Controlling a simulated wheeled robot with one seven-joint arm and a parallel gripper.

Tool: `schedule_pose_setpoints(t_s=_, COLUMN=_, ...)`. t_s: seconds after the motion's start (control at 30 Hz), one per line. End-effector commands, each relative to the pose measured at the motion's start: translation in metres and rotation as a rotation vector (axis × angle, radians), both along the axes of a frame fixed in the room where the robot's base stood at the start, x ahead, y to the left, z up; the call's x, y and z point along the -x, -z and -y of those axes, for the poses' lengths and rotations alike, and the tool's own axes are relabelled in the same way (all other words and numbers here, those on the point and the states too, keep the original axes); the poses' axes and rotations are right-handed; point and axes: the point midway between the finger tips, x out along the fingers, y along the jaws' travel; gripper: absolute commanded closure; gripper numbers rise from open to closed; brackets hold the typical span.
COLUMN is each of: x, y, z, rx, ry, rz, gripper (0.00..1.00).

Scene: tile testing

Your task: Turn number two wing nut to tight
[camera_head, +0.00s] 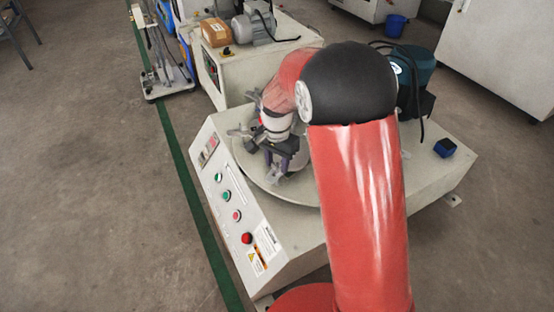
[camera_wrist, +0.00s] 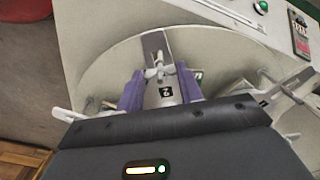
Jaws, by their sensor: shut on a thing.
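The number two wing nut (camera_wrist: 157,71) is light metal and sits on a clamp bar over the round disc, just beyond a black label with a 2 (camera_wrist: 166,91). My gripper (camera_wrist: 160,74) has its two purple fingers on either side of this wing nut and is shut on it. Exact finger contact is hard to make out. In the head view, my gripper (camera_head: 279,163) is low over the disc, and my red arm partly covers it. Another wing nut (camera_wrist: 265,75) is at the right of the wrist view, by another black label.
The round disc (camera_head: 255,178) lies on a pale machine with a sloping panel of buttons (camera_head: 228,197). A further clamp (camera_head: 240,131) is on the disc's left edge.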

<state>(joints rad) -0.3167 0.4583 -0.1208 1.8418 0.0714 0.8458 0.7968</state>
Motion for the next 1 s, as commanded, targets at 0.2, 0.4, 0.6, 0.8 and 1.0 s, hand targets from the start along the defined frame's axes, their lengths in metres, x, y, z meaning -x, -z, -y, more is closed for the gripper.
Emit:
schedule_pose_setpoints(t_s=0.2, x=-0.0006, y=-0.0004, z=-0.0004, rx=-0.001, ry=0.029, rz=0.002, gripper=0.87)
schedule_pose_setpoints(t_s=0.4, x=-0.0006, y=-0.0003, z=-0.0004, rx=-0.001, ry=0.033, rz=0.002, gripper=0.86)
schedule_pose_setpoints(t_s=0.6, x=-0.0005, y=-0.0003, z=-0.0005, rx=-0.001, ry=0.032, rz=0.002, gripper=0.6)
schedule_pose_setpoints(t_s=0.8, x=-0.0004, y=-0.0002, z=-0.0003, rx=0.0, ry=0.031, rz=0.001, gripper=0.42)
schedule_pose_setpoints(t_s=1.0, x=-0.0003, y=-0.0006, z=-0.0002, rx=-0.001, ry=0.03, rz=0.001, gripper=0.42)
